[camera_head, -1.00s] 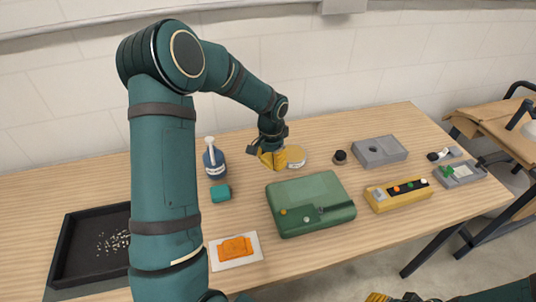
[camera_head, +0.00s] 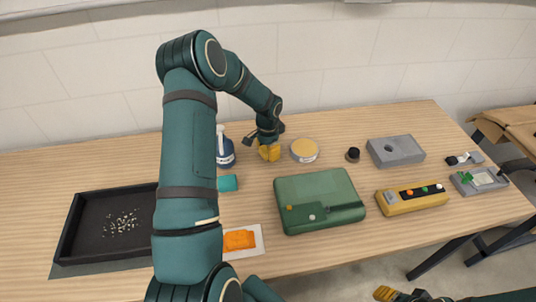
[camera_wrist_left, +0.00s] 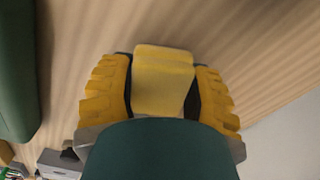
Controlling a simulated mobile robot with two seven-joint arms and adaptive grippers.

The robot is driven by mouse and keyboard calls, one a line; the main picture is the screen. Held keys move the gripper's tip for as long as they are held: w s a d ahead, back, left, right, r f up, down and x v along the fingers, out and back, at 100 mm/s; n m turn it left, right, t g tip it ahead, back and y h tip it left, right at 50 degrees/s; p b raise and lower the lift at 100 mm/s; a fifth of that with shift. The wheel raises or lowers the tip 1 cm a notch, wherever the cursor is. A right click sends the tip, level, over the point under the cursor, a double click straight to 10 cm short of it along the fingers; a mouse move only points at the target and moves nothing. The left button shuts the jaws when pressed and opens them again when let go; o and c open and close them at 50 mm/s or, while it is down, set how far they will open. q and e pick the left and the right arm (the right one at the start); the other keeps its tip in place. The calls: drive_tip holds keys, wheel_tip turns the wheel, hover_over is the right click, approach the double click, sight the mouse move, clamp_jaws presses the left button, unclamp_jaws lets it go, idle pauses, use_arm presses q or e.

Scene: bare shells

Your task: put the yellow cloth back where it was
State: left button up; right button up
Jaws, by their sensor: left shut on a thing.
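The yellow cloth (camera_wrist_left: 163,85) is between the ribbed yellow fingers of my left gripper (camera_wrist_left: 163,95) in the left wrist view, a pale yellow folded shape. In the head view my left gripper (camera_head: 268,152) points down at the back of the table, shut on the cloth, which blends with the yellow fingers there. It is just left of a round tin with a yellow top (camera_head: 304,150), apart from it. I cannot tell whether the cloth touches the table. My right gripper (camera_head: 385,293) shows only in part at the bottom edge; its opening is unclear.
A green case (camera_head: 330,188) lies in front of the left gripper. A blue bottle (camera_head: 225,155) and teal block (camera_head: 228,183) are to its left. An orange cloth on a white sheet (camera_head: 240,241), a black tray (camera_head: 90,255), a yellow button box (camera_head: 410,203) and a grey block (camera_head: 395,150) also stand around.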

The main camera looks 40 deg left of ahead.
use_arm(q)
drive_tip(key=shift+f, duration=0.9)
drive_tip(key=shift+f, duration=0.2)
drive_tip(key=o, duration=1.2)
wheel_tip(320, 180, up, 12)
drive_tip(key=shift+r+p, duration=0.25)
drive_tip(key=shift+p, duration=0.25)
drive_tip(key=shift+f, duration=0.1)
